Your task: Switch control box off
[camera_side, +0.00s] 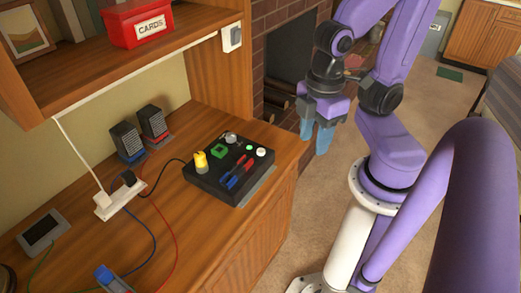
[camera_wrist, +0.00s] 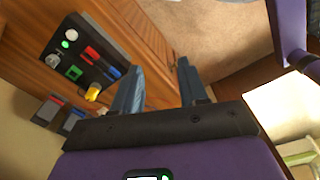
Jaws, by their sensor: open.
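The black control box (camera_side: 230,168) sits on the wooden desk near its right edge. My gripper (camera_side: 316,132) hangs in the air to the right of the desk, apart from the box. Its blue fingers (camera_wrist: 162,85) are spread and empty.
Two small speakers (camera_side: 140,131) stand behind the box. A power strip (camera_side: 120,198) with cables lies on the desk at left. A shelf with a red CARDS box (camera_side: 138,22) overhangs the back. The carpeted floor (camera_side: 400,130) beside the desk is open.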

